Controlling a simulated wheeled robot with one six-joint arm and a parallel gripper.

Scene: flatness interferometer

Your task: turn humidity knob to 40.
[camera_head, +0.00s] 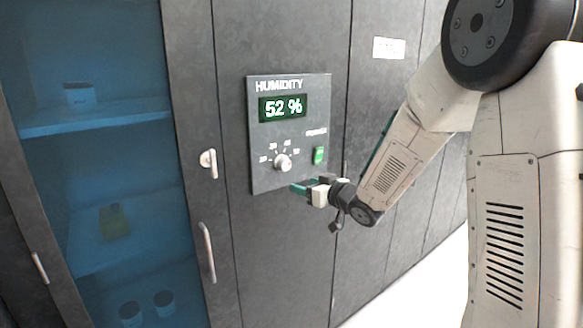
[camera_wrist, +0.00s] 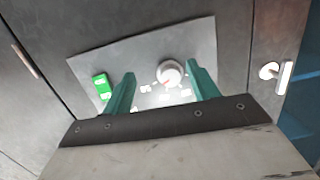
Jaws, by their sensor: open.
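The humidity knob (camera_head: 282,163) is a small round white dial on a grey panel (camera_head: 262,180) in the head view. The display (camera_head: 283,107) above it reads 52 %. In the wrist view the knob (camera_wrist: 170,73) shows between the fingertips, closer to the right one. My gripper (camera_head: 300,188) is just below and right of the knob in the head view. Its two green fingers are open and empty in the wrist view (camera_wrist: 160,80). I cannot tell the exact distance from the fingertips to the panel.
A lit green power switch (camera_head: 319,155) sits right of the knob; it also shows in the wrist view (camera_wrist: 102,86). A glass-door cabinet (camera_head: 95,130) with containers is at left. A door handle (camera_head: 207,252) and a lock (camera_head: 209,162) stick out left of the panel.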

